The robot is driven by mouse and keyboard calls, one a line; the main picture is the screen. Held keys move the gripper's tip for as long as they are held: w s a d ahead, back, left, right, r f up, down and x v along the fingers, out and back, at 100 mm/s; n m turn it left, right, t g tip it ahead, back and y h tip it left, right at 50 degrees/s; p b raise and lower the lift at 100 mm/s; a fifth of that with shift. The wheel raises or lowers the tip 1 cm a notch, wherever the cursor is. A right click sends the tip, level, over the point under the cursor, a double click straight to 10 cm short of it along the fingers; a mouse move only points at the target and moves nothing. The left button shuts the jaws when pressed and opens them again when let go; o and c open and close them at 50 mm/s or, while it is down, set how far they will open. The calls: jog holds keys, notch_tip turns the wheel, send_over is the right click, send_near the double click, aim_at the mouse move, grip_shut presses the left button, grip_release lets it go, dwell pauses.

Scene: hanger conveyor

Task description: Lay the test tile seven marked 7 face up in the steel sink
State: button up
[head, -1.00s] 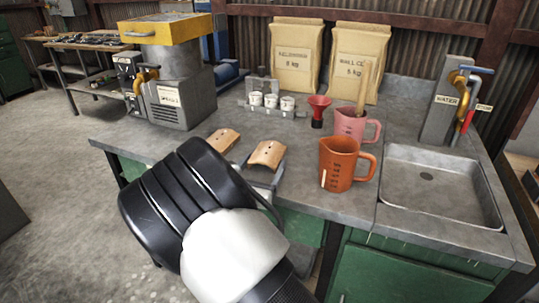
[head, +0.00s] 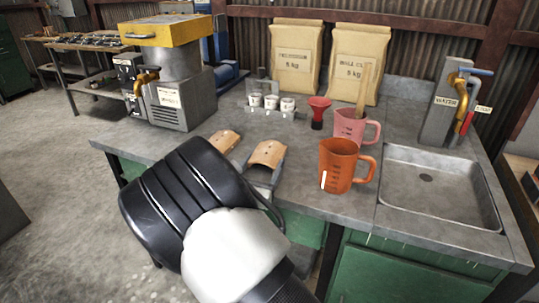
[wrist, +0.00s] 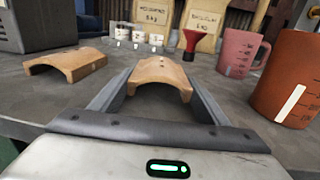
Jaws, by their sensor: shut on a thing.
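My gripper (wrist: 158,92) is shut on a curved tan tile (wrist: 160,72), which sits between its two fingers in the wrist view. The held tile also shows in the head view (head: 268,153), just beyond my dark wrist at the bench's front edge. No mark 7 can be read on it; small dark dots show on its top. A second curved tan tile (wrist: 66,63) lies on the bench to the left, apart from the gripper. The steel sink (head: 440,190) is empty at the right end of the bench, with its drain visible.
An orange measuring jug (head: 338,168) and a pink jug (head: 350,128) stand between the held tile and the sink. A red funnel (head: 318,112), small white cups (head: 271,102) and two paper sacks (head: 297,62) stand behind. The water tap (head: 455,90) rises behind the sink.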

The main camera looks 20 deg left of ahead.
jog(key=shift+r+p, duration=1.45)
jog(key=shift+r, duration=0.75)
